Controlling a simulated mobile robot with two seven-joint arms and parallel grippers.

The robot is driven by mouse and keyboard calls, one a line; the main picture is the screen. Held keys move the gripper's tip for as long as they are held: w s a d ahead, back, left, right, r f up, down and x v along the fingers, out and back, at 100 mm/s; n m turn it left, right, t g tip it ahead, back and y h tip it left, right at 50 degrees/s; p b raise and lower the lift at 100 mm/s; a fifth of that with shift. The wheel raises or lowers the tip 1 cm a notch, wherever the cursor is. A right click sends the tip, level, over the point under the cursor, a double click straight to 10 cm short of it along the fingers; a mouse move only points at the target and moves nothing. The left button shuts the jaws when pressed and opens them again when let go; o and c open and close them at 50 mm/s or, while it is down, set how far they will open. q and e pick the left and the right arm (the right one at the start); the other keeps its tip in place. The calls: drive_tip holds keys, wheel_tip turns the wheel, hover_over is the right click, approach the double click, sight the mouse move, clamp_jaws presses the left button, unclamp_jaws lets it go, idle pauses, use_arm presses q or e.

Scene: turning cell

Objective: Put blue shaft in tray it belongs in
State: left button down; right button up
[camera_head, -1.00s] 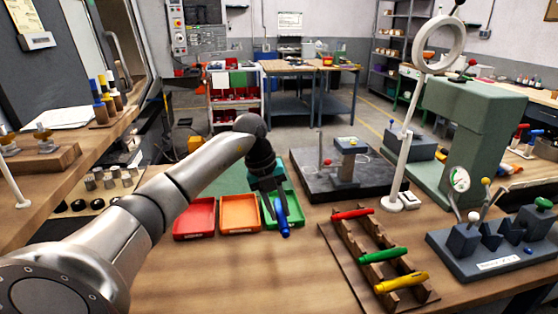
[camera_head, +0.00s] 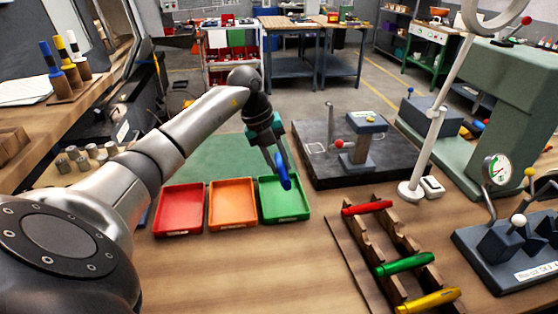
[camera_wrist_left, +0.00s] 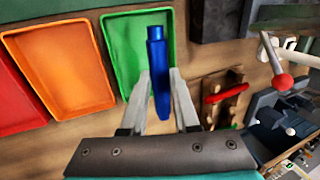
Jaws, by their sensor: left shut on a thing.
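My left gripper (camera_head: 279,167) is shut on the blue shaft (camera_head: 284,172) and holds it over the green tray (camera_head: 299,211). In the left wrist view the blue shaft (camera_wrist_left: 157,65) stands between the two fingers (camera_wrist_left: 160,98), in front of the green tray (camera_wrist_left: 117,66). The orange tray (camera_head: 232,220) and the red tray (camera_head: 180,225) stand to the left of the green one. All three trays look empty, though the shaft and gripper hide part of the green one. My right gripper is not in view.
A wooden rack (camera_head: 389,240) to the right holds a red shaft (camera_head: 367,208), a green shaft (camera_head: 404,265) and a yellow shaft (camera_head: 428,301). A dark plate with a post (camera_head: 358,150) stands behind. The bench front is clear.

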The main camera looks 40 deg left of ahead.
use_arm(q)
wheel_tip(320, 180, down, 5)
drive_tip(key=b, duration=0.4)
drive_tip(key=shift+r, duration=0.15)
drive_tip(key=shift+w+f+b, duration=0.1)
drive_tip(key=shift+f+b, duration=0.6)
drive_tip(key=shift+f, duration=0.95)
drive_tip(key=c, duration=0.6)
unclamp_jaws()
drive_tip(key=p+v, duration=0.2)
drive_tip(key=v, duration=1.3)
drive_tip(key=shift+r, duration=0.2)
